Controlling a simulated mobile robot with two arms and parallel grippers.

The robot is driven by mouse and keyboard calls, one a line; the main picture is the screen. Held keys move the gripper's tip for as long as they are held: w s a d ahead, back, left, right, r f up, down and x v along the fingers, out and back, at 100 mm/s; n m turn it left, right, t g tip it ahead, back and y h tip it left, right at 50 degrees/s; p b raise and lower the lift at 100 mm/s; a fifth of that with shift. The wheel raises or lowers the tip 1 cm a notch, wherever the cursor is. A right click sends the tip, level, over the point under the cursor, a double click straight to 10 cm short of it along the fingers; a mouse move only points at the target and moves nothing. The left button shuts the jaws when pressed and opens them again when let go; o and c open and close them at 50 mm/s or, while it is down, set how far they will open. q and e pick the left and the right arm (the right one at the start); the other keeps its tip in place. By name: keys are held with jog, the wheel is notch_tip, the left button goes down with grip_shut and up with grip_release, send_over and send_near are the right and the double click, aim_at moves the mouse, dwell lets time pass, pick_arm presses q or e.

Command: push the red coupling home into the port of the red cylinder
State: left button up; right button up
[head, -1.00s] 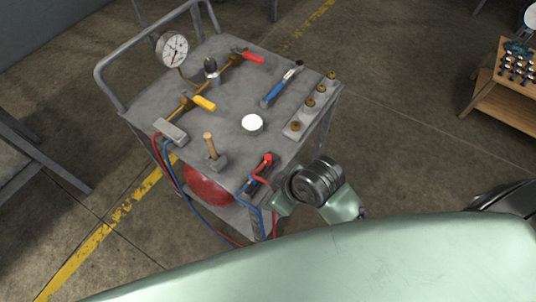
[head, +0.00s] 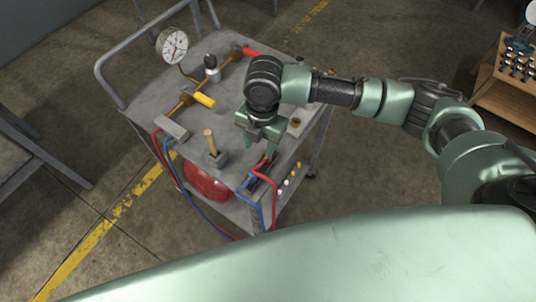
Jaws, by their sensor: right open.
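A red coupling (head: 268,159) sits at the near right corner of the cart top, in a dark holder, with a red hose leading from it. It is partly hidden by my right gripper. My right gripper (head: 260,144) is open, pointing down just above and beside the coupling; I cannot tell whether a finger touches it. A rounded red cylinder (head: 208,182) lies on the cart's lower shelf, mostly under the top. Its port cannot be made out. My left gripper is out of view.
The grey cart top (head: 150,95) carries a yellow-handled valve (head: 204,99), a red-handled valve (head: 252,53), a pressure gauge (head: 172,45) and a wooden-handled tool (head: 210,142). Blue and red hoses hang at the front. My right arm covers the top's right side.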

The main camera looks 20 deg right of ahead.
jog(key=w+d, duration=0.1)
jog(key=d+r, duration=0.1)
jog(key=d, duration=0.1)
jog(key=shift+w+r+n+h, duration=0.1)
jog(key=shift+w+n+h, duration=0.25)
jog(key=shift+n+h, duration=0.05)
jog(key=shift+f, duration=1.35)
jog(key=shift+s, duration=0.1)
jog(key=shift+s+a+f+p, duration=0.1)
jog(key=shift+f+p, duration=0.1)
jog(key=shift+p, duration=0.2)
jog(key=f, duration=0.1)
jog(key=f+p, duration=0.1)
jog(key=f, duration=0.2)
jog(key=shift+s+a+f, duration=0.15)
jog(key=shift+s+f, duration=0.05)
jog(key=shift+s, duration=0.2)
jog(key=shift+f, duration=0.2)
